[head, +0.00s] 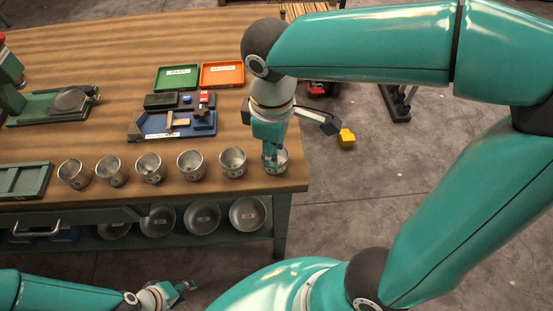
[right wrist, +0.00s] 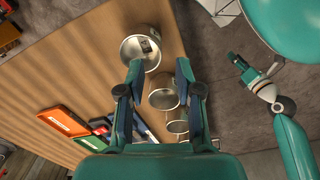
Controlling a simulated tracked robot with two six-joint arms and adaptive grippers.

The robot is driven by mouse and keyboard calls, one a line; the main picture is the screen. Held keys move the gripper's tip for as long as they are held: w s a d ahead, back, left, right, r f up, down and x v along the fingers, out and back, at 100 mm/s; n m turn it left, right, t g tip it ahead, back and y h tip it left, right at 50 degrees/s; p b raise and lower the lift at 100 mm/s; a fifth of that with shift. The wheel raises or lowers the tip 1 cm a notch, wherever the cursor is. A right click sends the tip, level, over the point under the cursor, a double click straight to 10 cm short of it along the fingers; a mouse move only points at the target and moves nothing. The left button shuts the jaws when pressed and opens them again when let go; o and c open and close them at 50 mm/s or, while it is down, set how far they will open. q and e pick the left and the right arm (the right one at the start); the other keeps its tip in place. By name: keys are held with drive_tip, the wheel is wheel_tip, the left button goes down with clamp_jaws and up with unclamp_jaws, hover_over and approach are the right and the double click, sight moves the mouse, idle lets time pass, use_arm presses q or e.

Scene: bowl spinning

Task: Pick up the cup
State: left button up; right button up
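Several metal cups stand in a row along the table's front edge. The rightmost cup (head: 282,162) is at the table corner, partly hidden by my right gripper (head: 272,158). In the right wrist view the nearest cup (right wrist: 150,58) shows its open mouth just past the fingertips of my right gripper (right wrist: 160,72). The fingers are spread wide with nothing held; the left finger overlaps the cup's rim in the picture, and I cannot tell if they touch. My left gripper (head: 184,288) is low in front of the table, away from the cups; its finger opening is unclear.
The neighbouring cup (head: 232,162) stands close to the left. Behind are a green tray (head: 176,77), an orange tray (head: 222,74) and a blue tray (head: 150,134) with parts. Metal bowls (head: 202,218) sit on the lower shelf. A yellow block (head: 347,138) appears right of the table.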

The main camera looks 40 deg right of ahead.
drive_tip(key=shift+w+f, duration=0.15)
drive_tip(key=shift+f, duration=3.3)
clamp_jaws()
